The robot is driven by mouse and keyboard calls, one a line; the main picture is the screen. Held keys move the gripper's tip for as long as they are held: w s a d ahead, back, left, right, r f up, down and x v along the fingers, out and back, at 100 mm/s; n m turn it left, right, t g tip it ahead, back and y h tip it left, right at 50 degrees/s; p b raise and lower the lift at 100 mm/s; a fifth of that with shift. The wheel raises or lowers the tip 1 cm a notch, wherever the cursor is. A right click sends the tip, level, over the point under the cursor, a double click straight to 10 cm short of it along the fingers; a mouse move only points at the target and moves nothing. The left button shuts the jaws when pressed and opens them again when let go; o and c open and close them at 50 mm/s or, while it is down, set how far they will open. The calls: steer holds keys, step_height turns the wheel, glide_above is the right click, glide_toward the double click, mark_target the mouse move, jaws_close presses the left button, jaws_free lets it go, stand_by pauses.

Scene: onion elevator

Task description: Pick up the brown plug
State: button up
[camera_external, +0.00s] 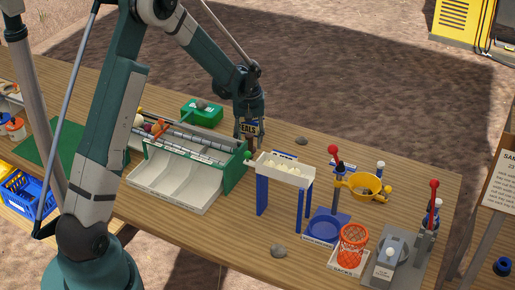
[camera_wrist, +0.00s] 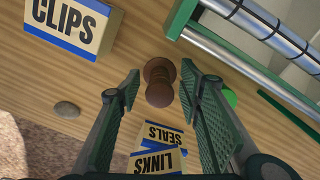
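The brown plug (camera_wrist: 159,82) shows in the wrist view on the wooden table, with a rounded knob-like body. My gripper (camera_wrist: 160,78) is open, with its two green padded fingers on either side of the plug. A gap shows between the plug and each finger, so I see no contact. In the external view my gripper (camera_external: 250,146) is low over the table, just behind the right end of the green-and-white roller machine (camera_external: 233,178). There the plug is mostly hidden by the gripper and cannot be made out clearly.
In the wrist view, a CLIPS box (camera_wrist: 71,23) is upper left, a grey stone (camera_wrist: 66,109) left, and SEALS and LINKS labels (camera_wrist: 158,158) below. Metal rollers (camera_wrist: 240,20) are close on the right. A white tray on blue legs (camera_external: 286,170) stands right of the gripper.

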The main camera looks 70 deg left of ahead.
steer(key=c, duration=1)
steer(key=shift+r, duration=0.1)
steer(key=shift+c, duration=0.2)
steer(key=shift+r+p, duration=0.3)
steer(key=shift+r, duration=4.65)
